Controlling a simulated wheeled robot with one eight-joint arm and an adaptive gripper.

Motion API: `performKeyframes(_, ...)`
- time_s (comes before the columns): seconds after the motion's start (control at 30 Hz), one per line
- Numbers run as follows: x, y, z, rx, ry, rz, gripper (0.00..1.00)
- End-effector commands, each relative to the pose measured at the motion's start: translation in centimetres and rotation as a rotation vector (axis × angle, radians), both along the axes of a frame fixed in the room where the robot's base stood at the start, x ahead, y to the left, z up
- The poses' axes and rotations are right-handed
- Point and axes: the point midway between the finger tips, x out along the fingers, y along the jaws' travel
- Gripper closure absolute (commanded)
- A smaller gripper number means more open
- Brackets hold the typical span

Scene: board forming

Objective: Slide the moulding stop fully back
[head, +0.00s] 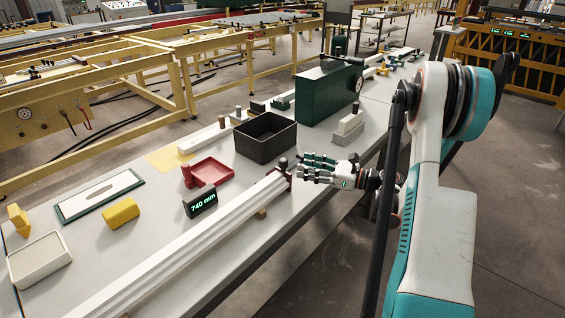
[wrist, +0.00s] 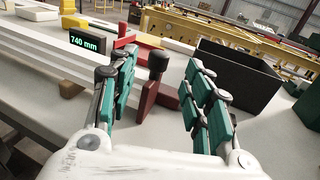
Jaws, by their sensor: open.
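The moulding stop (wrist: 148,96) is a dark red block with an upright black knob (wrist: 157,62). In the head view the stop (head: 284,172) sits at the far end of the long white rails (head: 190,243). My gripper (head: 304,167) is just right of it, fingers pointing left towards the knob. In the wrist view my gripper (wrist: 160,66) is open, with one teal finger on each side of the knob. Gaps show between the fingers and the knob. A small black display (head: 201,203) reads 740 mm.
A black open bin (head: 265,155) stands behind the stop. A red tray (head: 212,172) lies left of the bin, and a grey block (head: 348,131) and dark green box (head: 325,95) stand farther along the table (head: 248,268). The table's front edge runs below my gripper.

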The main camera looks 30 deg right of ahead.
Motion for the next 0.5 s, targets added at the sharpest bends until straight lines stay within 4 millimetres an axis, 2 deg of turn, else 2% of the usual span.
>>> performKeyframes(0.2, 3.5, 2.9, -0.2, 0.001, 0.000, 0.003, 0.55)
performKeyframes(0.5, 6.6, 5.2, 0.0, 0.001, 0.000, 0.001, 0.55)
